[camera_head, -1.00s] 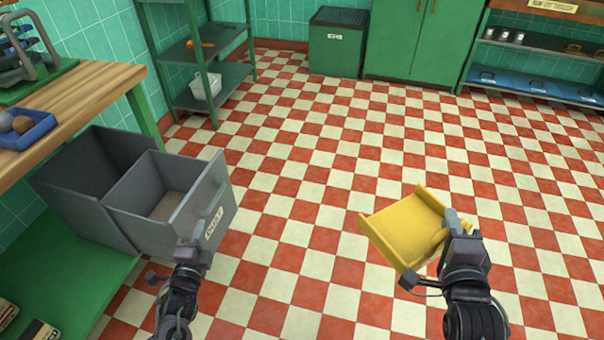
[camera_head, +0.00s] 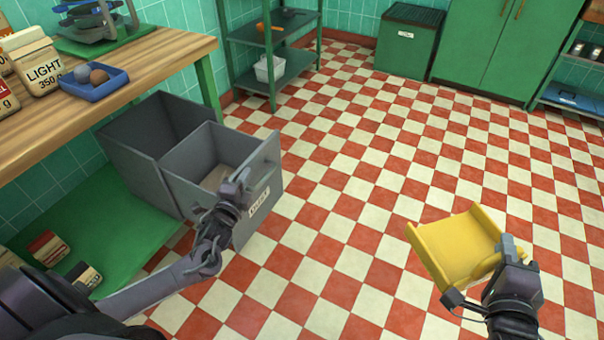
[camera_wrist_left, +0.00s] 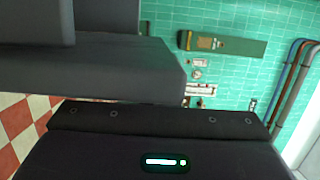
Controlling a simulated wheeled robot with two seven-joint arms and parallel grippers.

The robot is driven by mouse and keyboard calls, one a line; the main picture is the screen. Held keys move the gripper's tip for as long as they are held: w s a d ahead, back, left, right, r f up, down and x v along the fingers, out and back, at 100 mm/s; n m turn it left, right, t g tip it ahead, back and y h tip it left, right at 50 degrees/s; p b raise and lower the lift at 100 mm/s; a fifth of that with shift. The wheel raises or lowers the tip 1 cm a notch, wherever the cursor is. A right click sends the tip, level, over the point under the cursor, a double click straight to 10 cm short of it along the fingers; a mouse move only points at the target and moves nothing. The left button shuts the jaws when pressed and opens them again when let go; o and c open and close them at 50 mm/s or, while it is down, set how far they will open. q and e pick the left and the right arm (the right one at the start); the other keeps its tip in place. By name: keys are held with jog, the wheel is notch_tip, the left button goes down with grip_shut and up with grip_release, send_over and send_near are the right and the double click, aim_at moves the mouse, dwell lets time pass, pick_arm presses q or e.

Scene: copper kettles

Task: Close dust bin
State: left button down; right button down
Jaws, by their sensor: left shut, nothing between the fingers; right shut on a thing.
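The grey dust bin (camera_head: 268,160) stands under the wooden counter, with its labelled drawer pulled out toward the floor. In the left wrist view a grey panel (camera_wrist_left: 100,70) fills the upper left, close to the camera. My right gripper (camera_head: 512,250) is shut on a yellow dustpan (camera_head: 455,245), held over the floor.
A wooden counter (camera_head: 150,62) with a blue tray (camera_head: 95,92) and packets is at the left. A green shelf (camera_head: 285,70) stands behind the bin. A green lidded box (camera_head: 408,45) and cabinet are at the back. The checkered floor between is clear.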

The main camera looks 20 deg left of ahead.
aim_at(489, 275)
pick_arm(q)
jog(key=shift+a, duration=0.1)
